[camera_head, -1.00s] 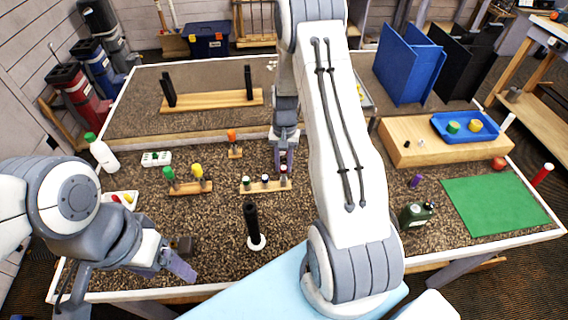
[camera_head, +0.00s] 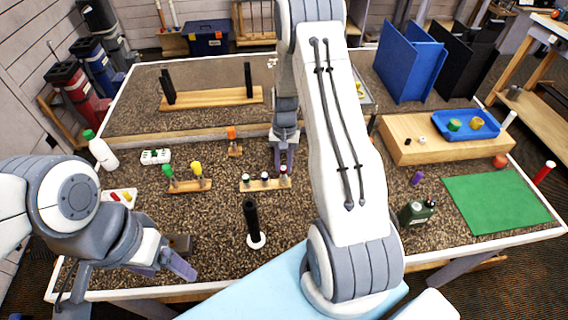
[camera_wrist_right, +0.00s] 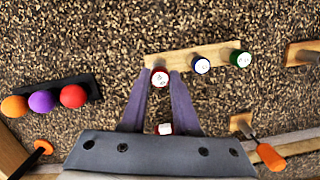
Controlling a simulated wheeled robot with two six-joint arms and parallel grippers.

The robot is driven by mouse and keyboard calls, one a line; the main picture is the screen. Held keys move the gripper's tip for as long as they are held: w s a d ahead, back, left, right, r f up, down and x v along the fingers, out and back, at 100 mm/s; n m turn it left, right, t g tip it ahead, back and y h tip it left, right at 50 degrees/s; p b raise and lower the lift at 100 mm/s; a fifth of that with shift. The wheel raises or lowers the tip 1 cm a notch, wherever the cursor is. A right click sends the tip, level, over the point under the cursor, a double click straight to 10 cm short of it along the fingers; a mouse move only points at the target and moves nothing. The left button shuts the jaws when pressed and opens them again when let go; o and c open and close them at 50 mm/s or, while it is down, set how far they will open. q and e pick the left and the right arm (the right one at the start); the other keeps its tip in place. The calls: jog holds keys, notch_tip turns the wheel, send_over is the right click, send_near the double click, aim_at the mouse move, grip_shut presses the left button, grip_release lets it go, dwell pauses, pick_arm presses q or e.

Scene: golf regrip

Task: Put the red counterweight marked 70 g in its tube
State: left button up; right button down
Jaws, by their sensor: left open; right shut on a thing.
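A wooden rack (camera_head: 256,187) near the table's middle bears three small cylinders with white tops: red, blue (camera_wrist_right: 201,66) and green (camera_wrist_right: 240,60). My right gripper (camera_head: 284,168) is at the rack's right end. In the right wrist view its fingertips (camera_wrist_right: 161,83) close around the red counterweight (camera_wrist_right: 160,78); the mark on its top is too small to read. Another small red and white piece (camera_wrist_right: 165,129) shows between the fingers, nearer the palm. My left gripper (camera_head: 178,266) is open and empty at the front left. I cannot tell which thing is the tube.
A black post (camera_head: 252,218) stands upright in a white base in front of the rack. A stand with green and yellow handles (camera_head: 188,186) is left of the rack. A black holder (camera_wrist_right: 45,97) carries orange, purple and red balls. A green mat (camera_head: 495,203) lies at right.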

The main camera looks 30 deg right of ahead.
jog(key=shift+f+b, duration=0.8)
jog(key=shift+f, duration=0.5)
jog(key=c, duration=0.6)
grip_release()
jog(key=shift+r, duration=0.1)
jog(key=r, duration=0.3)
jog(key=r+b, duration=0.1)
jog(key=r, duration=0.3)
jog(key=w+d+r+b, duration=0.1)
jog(key=r, duration=0.2)
jog(key=shift+r, duration=0.15)
jog(key=shift+w, duration=0.1)
